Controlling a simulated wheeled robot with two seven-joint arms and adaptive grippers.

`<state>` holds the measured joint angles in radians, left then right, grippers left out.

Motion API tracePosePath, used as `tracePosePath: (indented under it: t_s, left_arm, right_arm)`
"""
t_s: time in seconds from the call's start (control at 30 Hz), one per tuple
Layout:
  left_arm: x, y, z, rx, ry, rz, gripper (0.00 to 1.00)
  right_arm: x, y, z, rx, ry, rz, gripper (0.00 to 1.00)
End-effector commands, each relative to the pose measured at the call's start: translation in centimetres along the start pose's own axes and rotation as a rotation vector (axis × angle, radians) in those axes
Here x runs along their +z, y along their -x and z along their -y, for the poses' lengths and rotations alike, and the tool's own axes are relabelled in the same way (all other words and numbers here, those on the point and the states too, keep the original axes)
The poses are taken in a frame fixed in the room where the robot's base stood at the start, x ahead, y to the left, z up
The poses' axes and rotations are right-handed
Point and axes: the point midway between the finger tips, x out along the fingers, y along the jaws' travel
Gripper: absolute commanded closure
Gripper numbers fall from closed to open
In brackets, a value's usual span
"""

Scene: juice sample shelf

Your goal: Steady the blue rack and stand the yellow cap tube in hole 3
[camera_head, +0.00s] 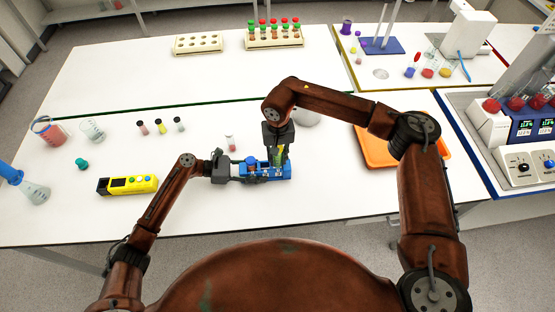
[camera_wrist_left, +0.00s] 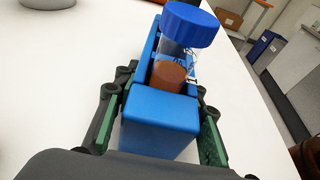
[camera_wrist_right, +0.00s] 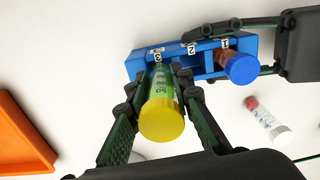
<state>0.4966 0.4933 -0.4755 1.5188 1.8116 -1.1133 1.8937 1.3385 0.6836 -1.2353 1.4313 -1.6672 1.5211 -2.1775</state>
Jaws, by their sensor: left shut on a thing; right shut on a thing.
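The blue rack (camera_head: 281,173) stands on the white table. In the right wrist view the rack (camera_wrist_right: 140,66) shows labels 3, 2 and 1. My left gripper (camera_head: 232,170) is shut on the rack's hole 1 end, a finger along each side, as the left wrist view (camera_wrist_left: 158,112) shows. A blue cap tube (camera_wrist_right: 242,69) with brown contents stands in hole 1. My right gripper (camera_head: 279,148) is shut on the yellow cap tube (camera_wrist_right: 161,122), holding it at hole 3. The tube's lower end meets the rack there; how deep it sits is hidden. Hole 2 looks empty.
A small tube (camera_wrist_right: 268,118) is beside the rack. Several small vials (camera_head: 160,128) and a yellow device (camera_head: 127,185) are to the left. An orange tray (camera_head: 375,150) is to the right, behind my right arm. A rack of capped tubes (camera_head: 274,40) stands at the back.

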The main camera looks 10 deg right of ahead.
Motion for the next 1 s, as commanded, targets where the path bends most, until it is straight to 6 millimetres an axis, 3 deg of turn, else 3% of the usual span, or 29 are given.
tracePosePath:
  t_s: [0.3, 0.33, 0.6, 1.0]
  left_arm:
    - [0.0, 0.0, 0.0, 0.000, 0.000, -0.001, 0.76]
    - [0.0, 0.0, 0.0, 0.001, 0.000, -0.001, 0.76]
    - [0.0, 0.0, 0.0, 0.001, 0.000, -0.001, 0.76]
    - [-0.1, 0.1, 0.0, 0.001, 0.001, -0.001, 0.76]
  right_arm:
    - [0.0, 0.4, 0.0, -0.001, 0.000, -0.001, 1.00]
    - [0.0, 0.4, 0.0, -0.001, 0.000, -0.001, 0.78]
    - [0.0, 0.4, 0.1, -0.001, 0.000, 0.000, 0.60]
    - [-0.1, 1.3, 0.1, -0.002, 0.000, -0.002, 0.59]
